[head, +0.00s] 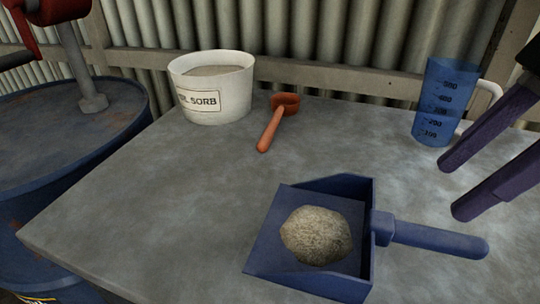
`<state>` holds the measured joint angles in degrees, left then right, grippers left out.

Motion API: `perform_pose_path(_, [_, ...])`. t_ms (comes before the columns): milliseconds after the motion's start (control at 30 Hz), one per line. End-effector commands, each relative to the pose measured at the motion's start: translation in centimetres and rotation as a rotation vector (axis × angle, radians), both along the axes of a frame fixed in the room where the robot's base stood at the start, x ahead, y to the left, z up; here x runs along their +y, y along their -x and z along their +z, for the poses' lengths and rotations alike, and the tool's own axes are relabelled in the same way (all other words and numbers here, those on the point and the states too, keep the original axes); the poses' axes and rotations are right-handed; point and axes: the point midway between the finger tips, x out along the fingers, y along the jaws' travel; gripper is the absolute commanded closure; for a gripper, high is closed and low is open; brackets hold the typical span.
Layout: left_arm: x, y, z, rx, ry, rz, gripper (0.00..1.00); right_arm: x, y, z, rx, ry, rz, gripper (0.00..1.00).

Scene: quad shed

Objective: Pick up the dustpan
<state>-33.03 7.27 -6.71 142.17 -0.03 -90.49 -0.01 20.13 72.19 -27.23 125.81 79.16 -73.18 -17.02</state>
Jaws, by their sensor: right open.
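A blue dustpan (262,243) lies on the grey worktop, its flat open side to the left and its handle (440,238) pointing right. A rounded heap of pale grainy material (316,236) sits in the pan. My right gripper (447,188) comes in from the right edge, with two dark purple fingers spread apart and nothing between them. Its fingertips are above and behind the dustpan's handle in the picture, apart from it. My left gripper is not in view.
A blue measuring jug (440,112) stands close behind my right fingers. A blue drum (60,140) is left of the worktop (130,200). The worktop's left part is clear.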

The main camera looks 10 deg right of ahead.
Motion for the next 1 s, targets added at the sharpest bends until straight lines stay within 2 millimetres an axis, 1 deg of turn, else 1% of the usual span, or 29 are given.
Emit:
perform_pose_path(233, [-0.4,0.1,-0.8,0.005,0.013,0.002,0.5,1.1,-0.7,-3.1,0.004,-0.006,-0.001,0.36])
perform_pose_path(467, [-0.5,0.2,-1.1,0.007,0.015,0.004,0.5,2.0,-1.2,-5.1,0.004,-0.005,-0.002,0.36])
perform_pose_path(600, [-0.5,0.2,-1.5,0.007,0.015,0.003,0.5,3.1,-1.8,-7.1,0.005,-0.005,0.0,0.36])
perform_pose_path(700, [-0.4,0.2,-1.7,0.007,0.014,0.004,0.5,3.4,-2.1,-8.3,0.005,-0.003,-0.001,0.36])
perform_pose_path(800, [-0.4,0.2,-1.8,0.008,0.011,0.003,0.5,3.5,-2.2,-8.8,0.004,0.0,-0.001,0.36])
perform_pose_path(1000, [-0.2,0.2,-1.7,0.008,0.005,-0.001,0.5,3.5,-2.2,-8.8,0.003,0.001,0.0,0.36])
